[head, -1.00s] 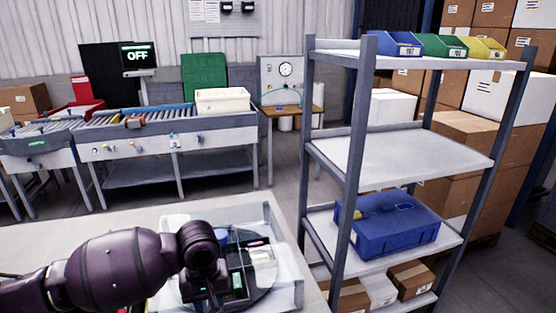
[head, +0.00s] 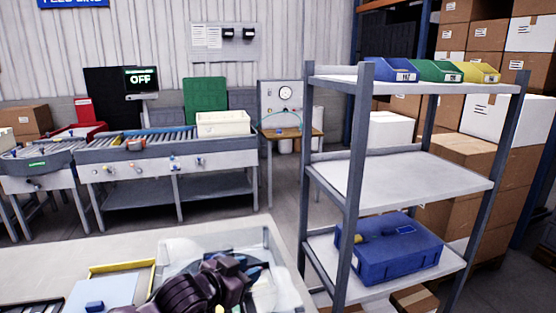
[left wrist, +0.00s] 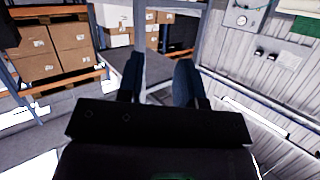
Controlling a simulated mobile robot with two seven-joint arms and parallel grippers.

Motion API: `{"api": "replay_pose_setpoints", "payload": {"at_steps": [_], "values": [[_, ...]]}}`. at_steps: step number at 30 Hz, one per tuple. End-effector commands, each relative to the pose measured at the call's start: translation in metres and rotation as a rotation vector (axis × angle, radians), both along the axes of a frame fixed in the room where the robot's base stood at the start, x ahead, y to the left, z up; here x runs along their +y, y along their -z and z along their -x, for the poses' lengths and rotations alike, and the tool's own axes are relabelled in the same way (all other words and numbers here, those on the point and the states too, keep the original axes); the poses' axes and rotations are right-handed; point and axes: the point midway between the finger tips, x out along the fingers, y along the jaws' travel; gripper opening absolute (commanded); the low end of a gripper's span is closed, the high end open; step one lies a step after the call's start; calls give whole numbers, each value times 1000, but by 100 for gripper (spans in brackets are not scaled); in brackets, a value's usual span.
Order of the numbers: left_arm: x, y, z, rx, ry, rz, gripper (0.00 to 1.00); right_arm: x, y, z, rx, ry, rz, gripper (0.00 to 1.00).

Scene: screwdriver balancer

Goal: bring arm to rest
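My left arm, dark purple, shows low in the head view, folded over a clear-walled bin (head: 215,240) on the bench. Its gripper cannot be made out clearly there. In the left wrist view my left gripper (left wrist: 158,76) shows two dark fingers standing apart with nothing between them, so it is open and empty. Beyond the fingers are a grey upright, floor and wall, with no contact seen. My right arm and gripper are in neither view. No screwdriver can be made out.
A grey shelf rack (head: 352,190) stands close on the right, with a blue case (head: 390,255) on a lower shelf. The bench (head: 60,262) carries a yellow-edged tray (head: 122,268). A roller conveyor (head: 165,165) stands farther back. Open floor lies between.

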Motion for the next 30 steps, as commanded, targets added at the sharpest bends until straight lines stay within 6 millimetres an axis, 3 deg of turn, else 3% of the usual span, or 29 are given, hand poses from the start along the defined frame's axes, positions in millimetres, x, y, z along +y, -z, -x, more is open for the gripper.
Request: {"api": "replay_pose_setpoints", "payload": {"at_steps": [8,14,20,24,30], "values": [[56,39,29,-171,-153,11,33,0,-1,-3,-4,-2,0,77],[107,84,66,-173,-302,-8,33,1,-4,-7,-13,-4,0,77],[157,142,122,-67,-464,-26,33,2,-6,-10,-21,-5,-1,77],[186,185,173,48,-566,-35,33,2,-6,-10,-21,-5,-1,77],[203,228,236,180,-646,-43,33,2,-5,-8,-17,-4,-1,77]]}}
